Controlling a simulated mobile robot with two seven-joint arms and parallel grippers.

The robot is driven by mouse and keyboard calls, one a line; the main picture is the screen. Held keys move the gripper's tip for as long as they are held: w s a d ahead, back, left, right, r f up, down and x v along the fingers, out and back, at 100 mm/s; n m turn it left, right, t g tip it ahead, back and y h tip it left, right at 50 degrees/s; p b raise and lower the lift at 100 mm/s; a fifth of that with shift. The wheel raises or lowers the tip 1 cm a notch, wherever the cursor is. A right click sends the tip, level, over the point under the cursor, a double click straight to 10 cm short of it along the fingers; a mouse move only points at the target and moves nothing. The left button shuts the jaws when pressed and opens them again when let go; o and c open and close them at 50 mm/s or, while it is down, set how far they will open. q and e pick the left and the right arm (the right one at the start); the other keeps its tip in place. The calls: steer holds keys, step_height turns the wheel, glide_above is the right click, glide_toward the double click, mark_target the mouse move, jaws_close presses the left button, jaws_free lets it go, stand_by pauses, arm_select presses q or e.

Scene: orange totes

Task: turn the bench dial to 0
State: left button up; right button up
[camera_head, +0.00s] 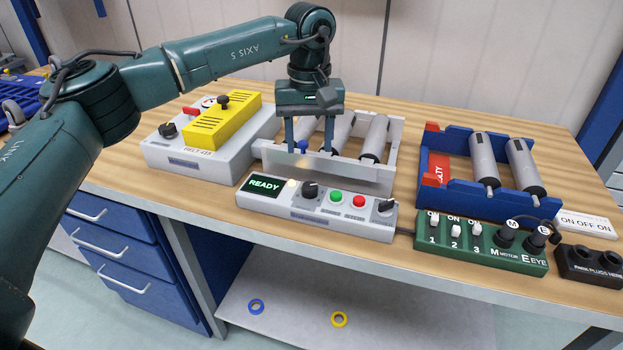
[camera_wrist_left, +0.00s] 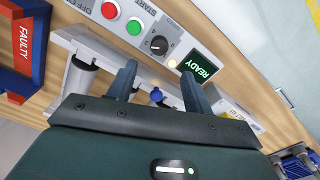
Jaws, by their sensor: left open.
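A grey control box (camera_head: 300,217) on the bench has a lit READY display (camera_head: 264,186). Beside the display is a black dial (camera_head: 311,190), then a green button (camera_head: 336,197), a red button (camera_head: 359,201) and another black knob (camera_head: 385,207) at the right end. The black dial also shows in the left wrist view (camera_wrist_left: 159,45); its setting is too small to read. My left gripper (camera_head: 315,151) points down, open, over the white roller frame behind the box, apart from the dial. A small blue knob (camera_wrist_left: 156,96) shows between its fingers. My right gripper is out of view.
A white frame with grey rollers (camera_head: 374,139) stands behind the control box. A grey box with a yellow cover (camera_head: 222,120) is at left. A blue roller frame (camera_head: 460,198) and a green switch box (camera_head: 480,242) are at right. The bench front edge is close.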

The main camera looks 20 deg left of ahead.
mark_target(310, 185)
arm_select(q)
step_height(310, 185, down, 10)
steer(key=shift+r+p, duration=0.15)
steer(key=shift+p, duration=0.15)
steer(key=shift+c, duration=0.2)
steer(key=c, duration=0.9)
